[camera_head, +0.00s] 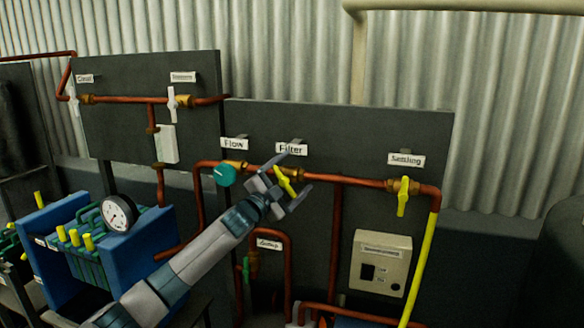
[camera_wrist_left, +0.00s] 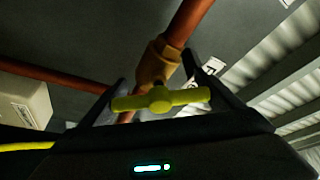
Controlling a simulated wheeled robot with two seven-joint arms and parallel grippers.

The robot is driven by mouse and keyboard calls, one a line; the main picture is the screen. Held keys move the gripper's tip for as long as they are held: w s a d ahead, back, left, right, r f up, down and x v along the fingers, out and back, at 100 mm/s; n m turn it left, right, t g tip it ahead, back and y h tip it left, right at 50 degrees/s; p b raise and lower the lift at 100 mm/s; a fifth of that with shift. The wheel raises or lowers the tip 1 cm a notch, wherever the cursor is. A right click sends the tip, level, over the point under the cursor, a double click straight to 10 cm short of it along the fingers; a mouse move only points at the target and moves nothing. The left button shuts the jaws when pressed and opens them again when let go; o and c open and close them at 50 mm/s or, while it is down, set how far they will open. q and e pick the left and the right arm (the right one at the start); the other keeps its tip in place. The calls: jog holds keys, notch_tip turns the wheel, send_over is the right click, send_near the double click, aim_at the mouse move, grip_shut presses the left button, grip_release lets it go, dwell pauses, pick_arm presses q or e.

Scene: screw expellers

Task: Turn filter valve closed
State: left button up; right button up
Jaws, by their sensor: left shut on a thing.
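The filter valve's yellow handle (camera_head: 284,181) sits on the copper pipe below the "Filter" label (camera_head: 291,149) in the head view. My left gripper (camera_head: 292,180) reaches it from the lower left, with one finger above and one below the handle. The left wrist view shows the yellow handle (camera_wrist_left: 161,99) lying crosswise between the two dark fingers (camera_wrist_left: 160,88), in front of a brass valve body (camera_wrist_left: 157,62). The gripper is shut on the handle. In the head view the handle is tilted, slanting down to the right. My right gripper is not in view.
A teal "Flow" knob (camera_head: 225,174) is close to the left of my gripper. The yellow "Settling" valve handle (camera_head: 403,196) hangs vertically to the right. Copper pipes (camera_head: 338,235) run below, and a pressure gauge (camera_head: 118,213) is at left.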

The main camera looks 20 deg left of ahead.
pick_arm(q)
jog(key=m+p, duration=0.2)
jog(key=m+g+p, duration=0.1)
jog(key=m+p, duration=0.1)
jog(key=m+g+p, duration=0.1)
jog(key=m+p, duration=0.1)
jog(key=p, duration=0.1)
jog(key=shift+d+f, duration=0.15)
jog(key=shift+f, duration=0.1)
jog(key=shift+f+m+g+p, duration=0.4)
jog(key=shift+m+p, duration=0.4)
jog(key=shift+p, duration=0.15)
jog(key=o, duration=0.9)
jog(key=shift+s, duration=0.15)
jog(key=shift+b+v, duration=3)
jog(key=shift+v, duration=5.55)
